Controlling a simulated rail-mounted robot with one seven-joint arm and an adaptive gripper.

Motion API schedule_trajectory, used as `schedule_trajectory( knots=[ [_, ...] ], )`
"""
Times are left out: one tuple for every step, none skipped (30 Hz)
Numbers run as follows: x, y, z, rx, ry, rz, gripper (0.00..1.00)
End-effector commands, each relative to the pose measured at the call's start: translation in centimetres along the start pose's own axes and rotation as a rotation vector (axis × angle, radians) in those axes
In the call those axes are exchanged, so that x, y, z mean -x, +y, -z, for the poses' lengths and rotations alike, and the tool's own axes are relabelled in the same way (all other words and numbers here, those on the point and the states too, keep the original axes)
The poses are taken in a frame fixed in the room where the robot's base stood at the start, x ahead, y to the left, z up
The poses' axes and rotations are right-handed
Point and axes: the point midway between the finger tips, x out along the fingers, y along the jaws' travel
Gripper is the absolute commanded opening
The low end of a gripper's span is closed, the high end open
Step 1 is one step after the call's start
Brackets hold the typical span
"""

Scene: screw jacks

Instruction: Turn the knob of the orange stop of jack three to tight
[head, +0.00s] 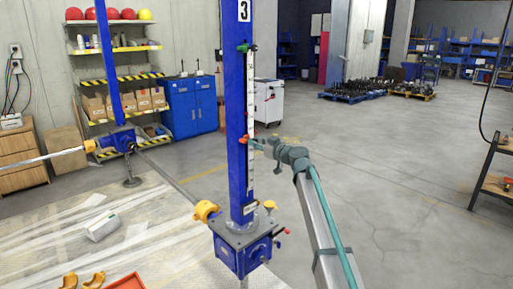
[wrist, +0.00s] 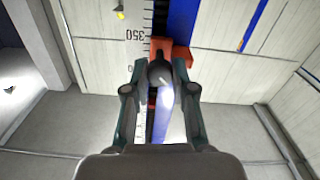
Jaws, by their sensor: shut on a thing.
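Jack three's blue column (head: 236,110) stands upright with a "3" plate at its top and a white scale (head: 250,110) along its side. The orange stop (head: 243,139) sits partway up the scale; in the wrist view it is a red-orange block (wrist: 181,54) beside the 350 mark. My gripper (head: 256,143) reaches it from the right. In the wrist view, my gripper's fingers (wrist: 160,72) are closed around the dark round knob (wrist: 160,73) in front of the stop. The fingertips partly hide the knob's sides. How tight the knob is cannot be seen.
A green stop (head: 243,47) is higher on the same column. The blue gearbox (head: 242,250) with yellow and red parts stands below. Another blue jack (head: 121,139) is at the left, joined by a shaft. Open floor lies to the right.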

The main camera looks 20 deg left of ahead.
Motion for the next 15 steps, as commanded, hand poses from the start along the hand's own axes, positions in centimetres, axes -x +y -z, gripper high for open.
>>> schedule_trajectory(
  knots=[
    [-0.02,-0.02,-0.50,-0.033,0.001,0.000,0.00],
    [-0.03,-0.01,-0.53,-0.058,0.002,0.000,0.00],
    [-0.03,-0.01,-0.57,-0.091,0.002,0.000,0.00],
    [-0.03,0.00,-0.59,-0.118,0.001,0.000,0.00],
    [-0.03,0.00,-0.59,-0.145,0.001,0.000,0.00],
    [-0.03,0.01,-0.56,-0.182,0.001,0.000,0.00],
    [-0.03,0.03,-0.52,-0.210,0.001,0.000,0.00],
    [-0.02,0.03,-0.50,-0.239,0.001,0.001,0.00],
    [-0.02,0.04,-0.49,-0.276,0.001,0.001,0.00],
    [-0.02,0.04,-0.49,-0.305,0.001,0.001,0.00],
    [-0.03,0.05,-0.49,-0.334,0.001,0.001,0.00],
    [-0.03,0.06,-0.48,-0.373,0.000,0.001,0.00],
    [-0.03,0.07,-0.45,-0.401,0.000,0.001,0.00],
    [-0.02,0.08,-0.43,-0.429,0.000,0.001,0.00],
    [-0.01,0.09,-0.39,-0.466,0.000,0.001,0.00]
  ],
)
